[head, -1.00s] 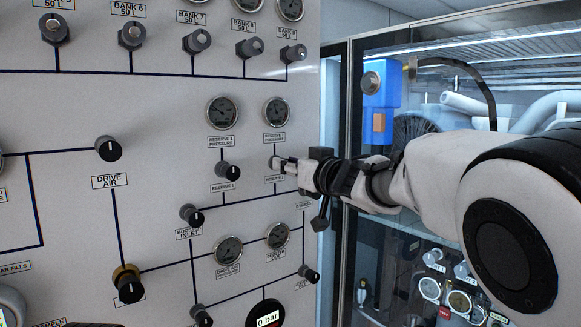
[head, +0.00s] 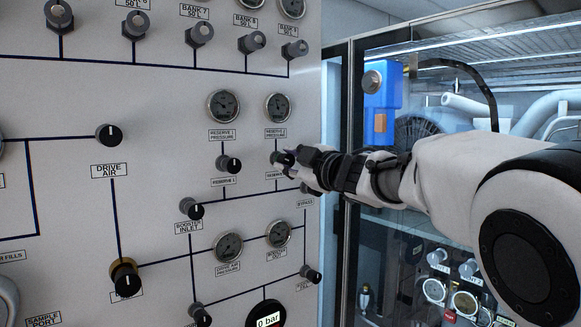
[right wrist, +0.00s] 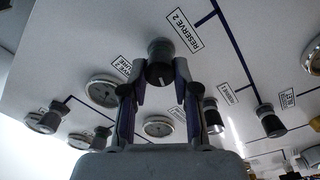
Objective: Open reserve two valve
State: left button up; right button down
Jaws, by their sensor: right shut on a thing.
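The reserve 2 valve (head: 280,157) is a small black knob with a grey collar on the white panel, under the reserve 2 gauge (head: 278,107). My right gripper (head: 292,160) is at this knob, its arm coming in from the right. In the right wrist view the knob (right wrist: 160,72) sits between the two fingers of my gripper (right wrist: 160,85), which is shut on it. The reserve 2 label (right wrist: 184,29) lies beside the knob. In the head view the gripper partly covers the knob and its label. My left gripper is in neither view.
The reserve 1 knob (head: 229,164) is just left of the gripper. The booster inlet knob (head: 191,209) and the bypass label (head: 304,203) are below. A glass-fronted cabinet (head: 348,130) with a blue box (head: 382,100) stands right of the panel, behind my arm.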

jog(key=n+b, duration=0.2)
jog(key=n, duration=0.2)
jog(key=shift+n, duration=0.4)
jog(key=n+b, duration=0.1)
jog(key=n, duration=0.3)
jog(key=shift+n+y+b, duration=0.3)
jog(key=shift+n+b, duration=0.05)
jog(key=shift+n, duration=0.05)
jog(key=n+b, duration=0.2)
jog(key=n, duration=0.3)
jog(key=shift+n+g, duration=0.3)
jog(key=shift+g, duration=0.1)
jog(key=shift+w+d+n+b, duration=0.1)
jog(key=shift+n+b, duration=0.45)
jog(key=shift+n, duration=1.45)
jog(key=c, duration=1)
grip_release()
jog(key=shift+o, duration=0.7)
jog(key=shift+w+f, duration=0.1)
jog(key=shift+f, duration=0.05)
